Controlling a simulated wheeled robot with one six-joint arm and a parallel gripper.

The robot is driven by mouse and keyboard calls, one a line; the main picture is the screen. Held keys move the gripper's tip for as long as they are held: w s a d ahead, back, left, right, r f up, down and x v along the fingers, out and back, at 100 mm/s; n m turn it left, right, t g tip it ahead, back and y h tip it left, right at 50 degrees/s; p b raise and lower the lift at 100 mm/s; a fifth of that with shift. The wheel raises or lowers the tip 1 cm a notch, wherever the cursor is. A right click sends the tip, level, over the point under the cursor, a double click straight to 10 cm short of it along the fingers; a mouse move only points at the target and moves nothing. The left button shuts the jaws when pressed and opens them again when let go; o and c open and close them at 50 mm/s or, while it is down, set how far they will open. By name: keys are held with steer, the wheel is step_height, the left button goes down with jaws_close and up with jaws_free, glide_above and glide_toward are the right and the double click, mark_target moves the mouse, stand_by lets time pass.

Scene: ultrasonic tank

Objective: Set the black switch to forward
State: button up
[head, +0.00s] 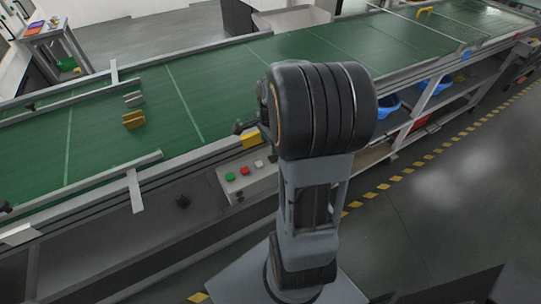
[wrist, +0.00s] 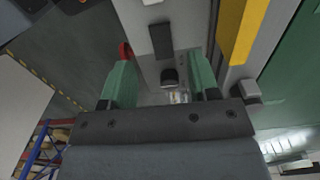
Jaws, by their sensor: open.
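The black switch (wrist: 168,77) shows in the wrist view as a small dark knob on a grey panel (wrist: 142,14). Small markings lie just below it in the picture. My gripper (wrist: 160,72) is open, with one green finger to each side of the switch in the picture. I cannot tell how far the fingertips are from it, nor which way it is set. In the head view the control box (head: 248,174) carries green, red and white buttons beside the conveyor. My arm covers its right side there, and my gripper is hidden.
The green conveyor (head: 215,85) runs behind the control box, with metal guide rails and a yellow block (head: 134,119) on it. A yellow part (head: 251,140) sits above the box. A red curved part (wrist: 125,51) shows beside the left finger. Open floor (head: 430,190) lies to the right.

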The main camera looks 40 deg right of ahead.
mark_target(271, 158)
step_height(271, 158, down, 7)
steer(key=shift+r, duration=0.2)
steer(key=shift+c, duration=0.4)
steer(key=c, duration=0.8)
steer(key=shift+d+r+y+p, duration=0.1)
steer(key=shift+r+y+p, duration=0.1)
steer(key=shift+y+p, duration=0.2)
steer(key=shift+c, duration=0.2)
steer(key=shift+d+y, duration=0.25)
steer(key=shift+y, duration=1.05)
steer(key=o, duration=0.9)
steer(key=shift+r, duration=0.15)
